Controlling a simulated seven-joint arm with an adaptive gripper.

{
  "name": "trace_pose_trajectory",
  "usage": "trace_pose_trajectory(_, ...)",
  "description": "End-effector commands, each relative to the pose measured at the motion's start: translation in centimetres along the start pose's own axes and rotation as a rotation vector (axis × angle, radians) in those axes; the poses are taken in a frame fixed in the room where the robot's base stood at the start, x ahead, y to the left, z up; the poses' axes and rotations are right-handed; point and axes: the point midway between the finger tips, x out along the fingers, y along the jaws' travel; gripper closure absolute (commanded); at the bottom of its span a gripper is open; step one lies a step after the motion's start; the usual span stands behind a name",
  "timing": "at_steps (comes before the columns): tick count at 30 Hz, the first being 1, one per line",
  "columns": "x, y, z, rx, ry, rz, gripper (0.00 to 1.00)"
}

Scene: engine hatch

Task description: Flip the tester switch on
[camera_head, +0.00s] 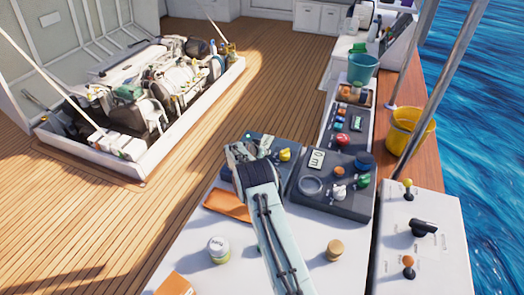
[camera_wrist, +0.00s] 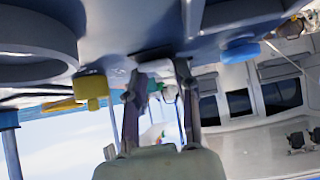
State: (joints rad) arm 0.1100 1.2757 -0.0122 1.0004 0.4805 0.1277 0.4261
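My arm reaches up the middle of the head view, and its end lies over a dark panel (camera_head: 290,166) with a yellow knob (camera_head: 285,155). The arm covers much of that panel, and my fingers do not show clearly there. In the wrist view my gripper (camera_wrist: 160,78) has its two fingers apart, with a small whitish part (camera_wrist: 158,67) between or behind their tips; contact cannot be told. A yellow knob (camera_wrist: 91,87) is left of the fingers and a blue knob (camera_wrist: 240,50) right. No readable label marks the tester switch, and its position cannot be told.
A second dark panel (camera_head: 325,205) with a display, a ring and coloured knobs stands to the right. A jar (camera_head: 219,250), a tan cap (camera_head: 334,250) and an orange tray (camera_head: 228,207) are near my arm. The engine hatch (camera_head: 140,165) is at the left, with open deck around it.

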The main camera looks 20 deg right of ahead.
Motion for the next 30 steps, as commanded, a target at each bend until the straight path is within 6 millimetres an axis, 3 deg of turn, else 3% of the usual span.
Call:
trace_pose_trajectory(1,0.0,0.0,0.0,0.000,0.000,-0.001,0.56)
trace_pose_trajectory(2,0.0,0.0,0.0,0.000,0.000,-0.001,0.47)
trace_pose_trajectory(3,0.0,0.0,0.0,0.000,0.000,0.000,0.46)
trace_pose_trajectory(15,-0.8,-0.1,0.0,0.001,0.001,0.000,0.46)
trace_pose_trajectory(20,-3.3,-0.1,-0.1,-0.001,0.001,-0.002,0.46)
trace_pose_trajectory(30,-10.4,-0.1,-0.1,0.000,0.002,-0.002,0.46)
